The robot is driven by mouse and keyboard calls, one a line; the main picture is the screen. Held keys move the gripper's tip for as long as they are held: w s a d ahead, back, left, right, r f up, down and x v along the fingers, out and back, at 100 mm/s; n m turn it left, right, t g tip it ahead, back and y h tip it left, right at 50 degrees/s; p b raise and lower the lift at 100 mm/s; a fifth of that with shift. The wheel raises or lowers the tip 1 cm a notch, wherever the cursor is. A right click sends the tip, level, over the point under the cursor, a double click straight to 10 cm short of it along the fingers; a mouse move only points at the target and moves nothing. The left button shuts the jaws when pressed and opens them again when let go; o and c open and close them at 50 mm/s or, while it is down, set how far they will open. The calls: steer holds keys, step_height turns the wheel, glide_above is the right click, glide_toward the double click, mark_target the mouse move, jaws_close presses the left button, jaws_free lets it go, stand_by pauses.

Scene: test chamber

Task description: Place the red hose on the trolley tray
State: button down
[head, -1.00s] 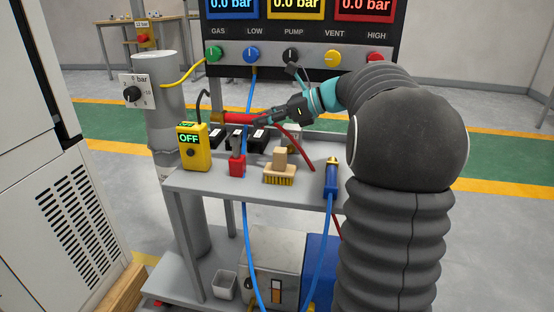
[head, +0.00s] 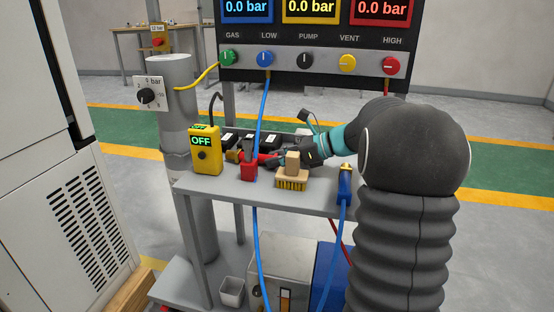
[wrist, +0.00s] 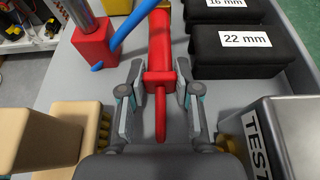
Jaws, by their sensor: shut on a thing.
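The red hose (head: 266,159) has a thick red end fitting, which also shows in the wrist view (wrist: 159,78). My gripper (head: 284,156) is shut on this fitting, with a finger on each side of it in the wrist view (wrist: 160,92). The hose end is low over the trolley tray (head: 225,188), among the things on it. I cannot tell whether it touches the surface. In the head view, the wooden brush (head: 292,178) partly hides my fingers.
A red block with a grey cylinder (wrist: 93,45) and a blue hose (wrist: 130,32) are left of the held hose. Black cases (wrist: 240,55) lie to its right. A yellow device reading OFF (head: 206,150) stands at the tray's left.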

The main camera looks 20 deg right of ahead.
steer(key=shift+f, duration=0.1)
steer(key=c, duration=1.1)
jaws_free()
steer(key=shift+d+r, duration=0.15)
steer(key=shift+r, duration=0.1)
steer(key=p+v, duration=0.1)
steer(key=v, duration=1)
steer(key=shift+s+d, duration=0.2)
steer(key=shift+s, duration=0.05)
